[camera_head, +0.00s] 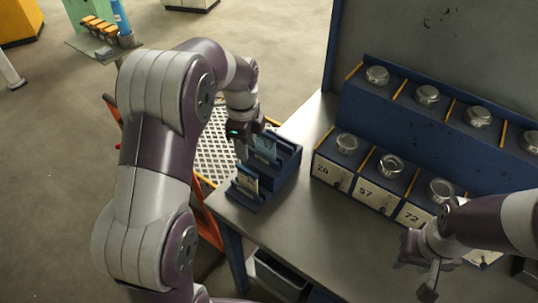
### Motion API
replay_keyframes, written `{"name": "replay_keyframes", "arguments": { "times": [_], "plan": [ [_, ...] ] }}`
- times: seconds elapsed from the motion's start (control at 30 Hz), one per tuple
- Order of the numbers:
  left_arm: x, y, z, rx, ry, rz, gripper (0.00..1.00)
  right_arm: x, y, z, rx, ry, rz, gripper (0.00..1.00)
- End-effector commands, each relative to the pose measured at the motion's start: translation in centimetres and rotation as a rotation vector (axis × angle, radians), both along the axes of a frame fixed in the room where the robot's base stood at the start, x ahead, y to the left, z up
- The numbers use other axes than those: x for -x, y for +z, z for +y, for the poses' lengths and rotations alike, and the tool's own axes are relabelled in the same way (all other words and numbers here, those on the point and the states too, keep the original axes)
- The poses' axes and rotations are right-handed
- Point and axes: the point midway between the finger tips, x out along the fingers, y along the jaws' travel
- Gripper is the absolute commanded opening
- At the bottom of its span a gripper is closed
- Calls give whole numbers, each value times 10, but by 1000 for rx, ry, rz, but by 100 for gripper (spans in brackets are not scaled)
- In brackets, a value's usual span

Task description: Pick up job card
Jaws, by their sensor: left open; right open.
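A dark blue stepped card rack (277,178) stands at the left corner of the grey bench. A pale job card (247,182) stands upright in its front slot, and a bluish card (265,147) shows in the slot behind. My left gripper (249,146) is open just above and behind the front card, close to the rear card. The wrist hides part of the rack's back, and I cannot tell whether a finger touches a card. My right gripper (418,272) is open and empty over the bench at the lower right.
A blue two-tier stand (395,122) with round metal-lidded holders and numbered labels, including 28, 57 and 72, fills the back of the bench (308,235). The bench middle is clear. A grey bin (281,275) sits below the front edge. An orange-framed mesh panel (214,150) is beside the bench.

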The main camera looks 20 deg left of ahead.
Motion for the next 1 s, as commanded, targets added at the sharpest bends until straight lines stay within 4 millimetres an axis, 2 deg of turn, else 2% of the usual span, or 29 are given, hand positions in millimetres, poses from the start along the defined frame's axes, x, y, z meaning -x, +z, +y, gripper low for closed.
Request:
{"name": "replay_keyframes", "arguments": {
  "times": [0.1, 0.27, 0.37, 0.53, 0.67, 0.83, 0.9, 1.0],
  "plan": [
    [2, 4, 0, -2, -165, 20, 42, 0, 0, 0, 0, 0, 0, 43],
    [6, -1, -1, 1, -294, 38, 42, 0, -3, 0, 0, 0, 0, 43],
    [7, -23, -1, 1, -312, 40, 42, 0, -13, 0, 0, 0, 0, 43],
    [7, -55, -1, 1, -310, 41, 42, 0, -3, 0, 0, 0, 0, 43],
    [7, -71, 0, 0, -309, 39, 42, 0, 0, 0, 0, 0, 0, 43],
    [8, -98, 1, 1, -308, 42, 42, 0, 14, 0, 0, 0, 0, 43],
    [8, -112, 1, 1, -308, 41, 42, 0, 14, 0, 0, 0, 0, 43],
    [8, -122, 1, 0, -308, 38, 42, 0, 15, 0, 0, 0, 0, 43]
  ]
}}
